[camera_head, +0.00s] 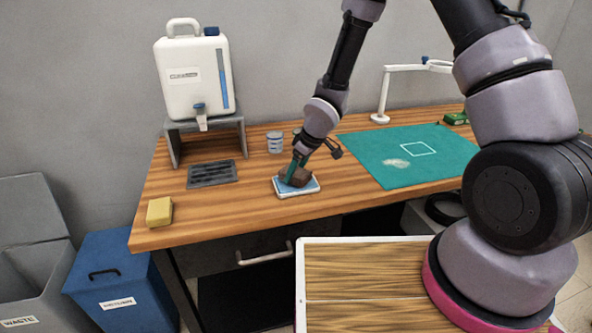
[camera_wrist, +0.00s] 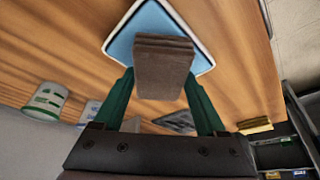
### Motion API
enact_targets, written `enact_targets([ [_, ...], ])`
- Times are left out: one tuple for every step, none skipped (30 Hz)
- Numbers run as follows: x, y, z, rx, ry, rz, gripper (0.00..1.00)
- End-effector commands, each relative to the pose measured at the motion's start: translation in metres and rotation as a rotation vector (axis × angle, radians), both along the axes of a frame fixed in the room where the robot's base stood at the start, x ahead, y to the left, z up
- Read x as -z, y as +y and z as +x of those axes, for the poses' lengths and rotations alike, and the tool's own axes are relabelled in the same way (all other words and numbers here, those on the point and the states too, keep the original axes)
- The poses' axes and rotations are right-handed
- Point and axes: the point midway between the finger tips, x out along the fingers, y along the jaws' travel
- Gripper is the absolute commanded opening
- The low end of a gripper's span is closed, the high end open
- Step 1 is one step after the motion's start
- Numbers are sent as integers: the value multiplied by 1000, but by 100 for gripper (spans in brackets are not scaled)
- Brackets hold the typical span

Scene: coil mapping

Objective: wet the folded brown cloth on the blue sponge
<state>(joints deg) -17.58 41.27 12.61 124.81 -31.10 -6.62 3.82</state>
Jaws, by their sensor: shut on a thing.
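The folded brown cloth (camera_wrist: 163,68) is between the two green fingers of my gripper (camera_wrist: 162,100), which is shut on it. In the head view the cloth (camera_head: 299,179) is at the blue sponge, partly hidden by my gripper (camera_head: 297,166). The blue sponge (camera_wrist: 124,46) lies in a white-rimmed tray on the wooden table, and it also shows in the head view (camera_head: 310,187). The cloth overlaps the sponge in both views. I cannot tell for sure whether it touches it.
A white water container (camera_head: 190,95) stands on a grey stand at the back left, with a dark grate (camera_head: 212,174) in front. A yellow sponge (camera_head: 159,212) lies at the left front. A green mat (camera_head: 440,165) lies to the right. Small cups (camera_head: 275,142) stand behind the tray.

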Motion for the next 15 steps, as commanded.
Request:
enact_targets([
  [1, 0, 0, 0, 0, 0, 29],
  [1, 0, 0, 0, 0, 0, 29],
  [2, 0, 0, 0, 0, 0, 29],
  [2, 0, 0, 0, 0, 0, 29],
  [2, 0, 0, 0, 0, 0, 29],
  [3, 0, 0, -1, 0, 0, 29],
  [3, 0, 0, -1, -1, 1, 29],
  [3, 0, 0, -1, -1, 1, 29],
  [4, 0, 0, -1, -1, 1, 29],
  [4, 0, 0, -1, -1, 1, 29],
  [5, 0, 0, -1, -1, 1, 29],
  [5, 0, 0, -1, -1, 1, 29],
  [5, 0, 0, -1, -1, 1, 29],
  [6, 0, 0, -1, -1, 1, 29],
  [6, 0, 0, -1, -1, 1, 29],
])
